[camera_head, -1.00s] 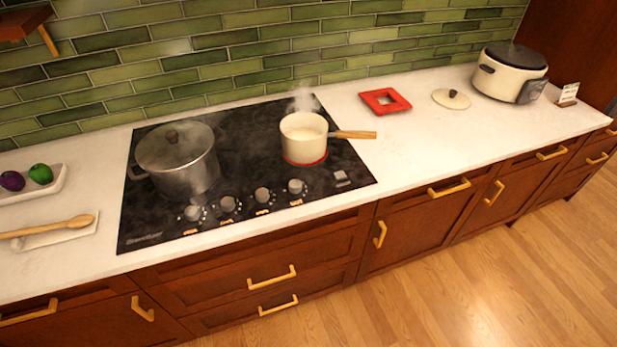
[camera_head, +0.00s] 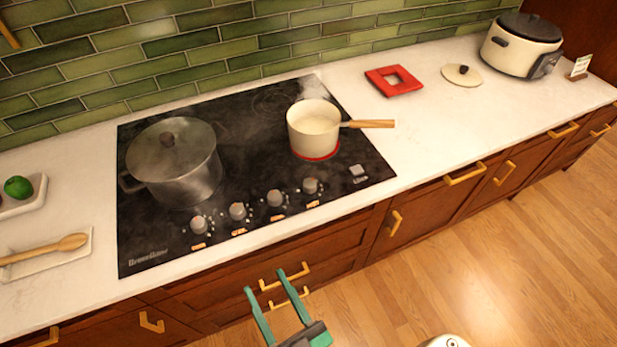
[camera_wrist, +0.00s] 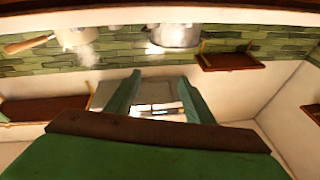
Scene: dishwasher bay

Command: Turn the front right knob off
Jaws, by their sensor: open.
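A black cooktop (camera_head: 240,160) is set in the white counter, with several grey knobs in a row along its front edge. A cream saucepan (camera_head: 313,130) with a wooden handle sits on a glowing red burner at the right. A lidded steel pot (camera_head: 175,165) sits at the left. My gripper (camera_head: 266,281) is open and empty, in front of the drawers and apart from the knobs. Its fingers also show in the wrist view (camera_wrist: 157,98).
A spoon on a white rest (camera_head: 50,254) lies left of the cooktop. A red trivet (camera_head: 381,83), a cream lid (camera_head: 463,76) and a cooker (camera_head: 515,50) stand to the right. Yellow drawer handles (camera_head: 286,278) project from the cabinets. Wooden floor (camera_head: 480,270) is clear at right.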

